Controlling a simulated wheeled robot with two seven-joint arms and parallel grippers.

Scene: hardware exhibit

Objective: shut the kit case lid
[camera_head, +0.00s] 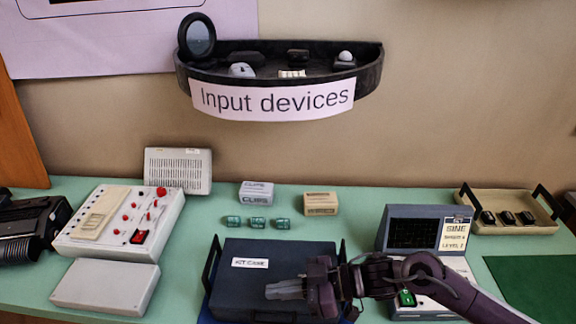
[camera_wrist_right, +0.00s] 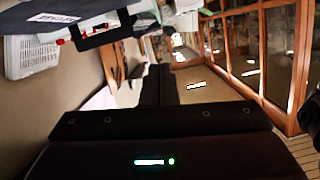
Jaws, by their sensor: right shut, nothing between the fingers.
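The kit case (camera_head: 285,250) is a dark blue box with a white "KIT CASE" label, near the front middle of the table in the head view. Its top looks like a flat dark panel lying over the box; my arm hides the front right part, so I cannot tell whether the lid is fully seated. Black handles stand at its left and right sides. My right gripper (camera_head: 268,291) is shut and empty, over the front part of the lid; contact is unclear. A dark panel with a white label, likely the case (camera_wrist_right: 90,6), shows in the right wrist view. My left gripper is out of view.
On the green table, a red-knobbed control box (camera_head: 85,215) and grey box (camera_head: 105,287) stand left. A sine unit (camera_head: 408,234) stands right, partly behind my arm. Small boxes (camera_head: 257,193) and several green cylinders (camera_head: 257,223) lie behind the case. A tan tray (camera_head: 470,204) is far right.

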